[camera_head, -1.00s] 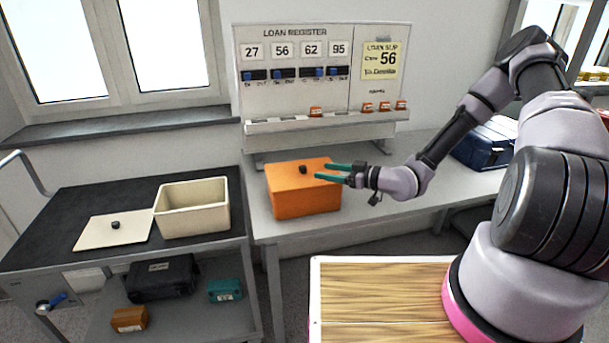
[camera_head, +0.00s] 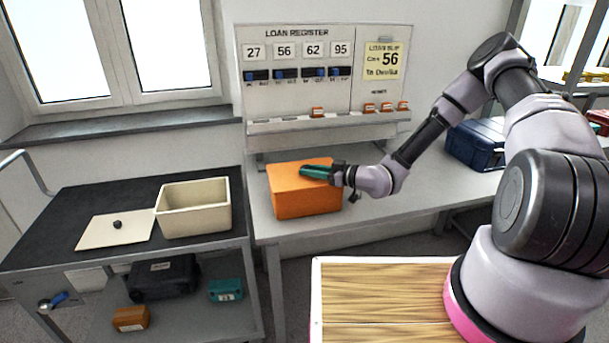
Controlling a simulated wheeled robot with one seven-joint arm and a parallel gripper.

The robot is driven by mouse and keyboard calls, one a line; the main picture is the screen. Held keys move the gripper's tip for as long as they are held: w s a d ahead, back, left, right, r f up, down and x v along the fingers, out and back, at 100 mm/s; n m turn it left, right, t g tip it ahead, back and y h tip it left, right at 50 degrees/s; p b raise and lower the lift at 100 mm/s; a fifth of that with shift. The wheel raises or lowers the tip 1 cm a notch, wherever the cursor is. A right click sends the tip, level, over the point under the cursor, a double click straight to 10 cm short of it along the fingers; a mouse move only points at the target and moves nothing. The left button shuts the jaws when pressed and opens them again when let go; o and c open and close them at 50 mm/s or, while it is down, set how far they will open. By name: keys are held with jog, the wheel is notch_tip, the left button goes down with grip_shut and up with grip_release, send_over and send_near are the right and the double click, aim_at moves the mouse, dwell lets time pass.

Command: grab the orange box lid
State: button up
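The orange box (camera_head: 303,203) stands on the grey bench with its orange lid (camera_head: 288,171) on top. My gripper (camera_head: 304,171) is over the lid, with its teal fingers reaching left across the middle of the lid. The fingertips are where the lid's dark knob is, and the knob is hidden behind them. The two fingers look close together, with no clear gap between them. I cannot tell whether they are closed around the knob or only overlap in this view.
A cream open box (camera_head: 193,222) and its flat lid with a dark knob (camera_head: 117,224) are on the black-topped cart (camera_head: 60,212) at left. The loan register board (camera_head: 300,85) stands behind the orange box. A blue case (camera_head: 474,145) is on the bench at right.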

grip_shut()
